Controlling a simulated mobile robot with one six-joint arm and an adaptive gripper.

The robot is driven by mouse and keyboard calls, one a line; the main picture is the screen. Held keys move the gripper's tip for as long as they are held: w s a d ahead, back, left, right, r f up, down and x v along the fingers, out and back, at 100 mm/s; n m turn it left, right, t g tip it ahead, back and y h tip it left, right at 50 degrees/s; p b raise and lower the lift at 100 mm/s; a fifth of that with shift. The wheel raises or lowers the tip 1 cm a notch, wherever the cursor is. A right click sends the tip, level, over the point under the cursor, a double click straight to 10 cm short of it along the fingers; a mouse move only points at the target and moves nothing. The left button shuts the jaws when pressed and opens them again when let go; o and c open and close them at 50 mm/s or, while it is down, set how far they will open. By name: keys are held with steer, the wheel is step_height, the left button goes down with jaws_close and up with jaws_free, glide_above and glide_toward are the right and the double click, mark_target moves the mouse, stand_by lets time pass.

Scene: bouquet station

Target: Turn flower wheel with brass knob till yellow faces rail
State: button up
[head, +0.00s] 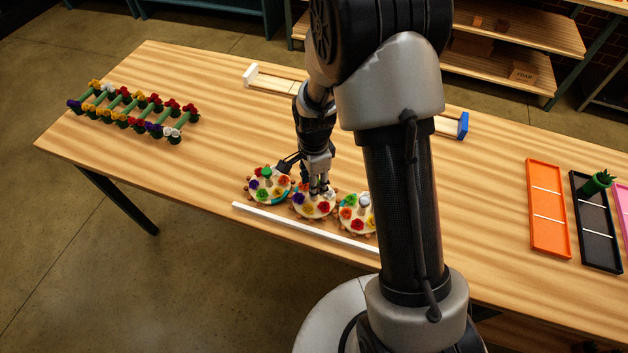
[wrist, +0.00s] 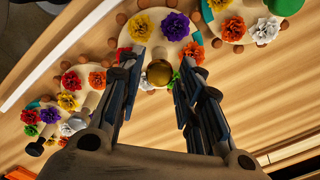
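The middle flower wheel (head: 312,214) is a pale disc with coloured flowers around it. Its brass knob (wrist: 159,73) stands between my two fingers in the wrist view. My gripper (wrist: 160,52) is open around the knob, with a visible gap on each side. In the head view, my gripper (head: 319,190) points down over this wheel. The wheel's yellow flower (wrist: 144,27) is on the side towards the white rail (head: 300,226), with the red flower (wrist: 123,53) and purple flower (wrist: 176,25) on either side of it. My fingers partly hide the wheel.
A green-knobbed wheel (head: 267,197) stands close on the left. Another wheel (head: 357,226) stands close on the right, partly behind my arm. A flower rack (head: 130,108) is at the far left. Orange (head: 548,205) and black (head: 597,225) trays lie at the right.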

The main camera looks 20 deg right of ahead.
steer(key=shift+o, duration=0.9)
step_height(320, 180, up, 12)
stand_by(0.3)
steer(key=s+r+n+t+b, duration=0.1)
steer(key=s+r+n+t, duration=0.1)
steer(key=s+r+n, duration=0.65)
steer(key=s+r+n+t, duration=0.1)
steer(key=s+r+n, duration=0.1)
steer(key=s+n, duration=0.2)
steer(key=s+r+n+t+b, duration=0.1)
steer(key=s+r+n, duration=0.2)
steer(key=s, duration=0.6)
steer(key=shift+n+t, duration=0.3)
steer(key=shift+n, duration=0.25)
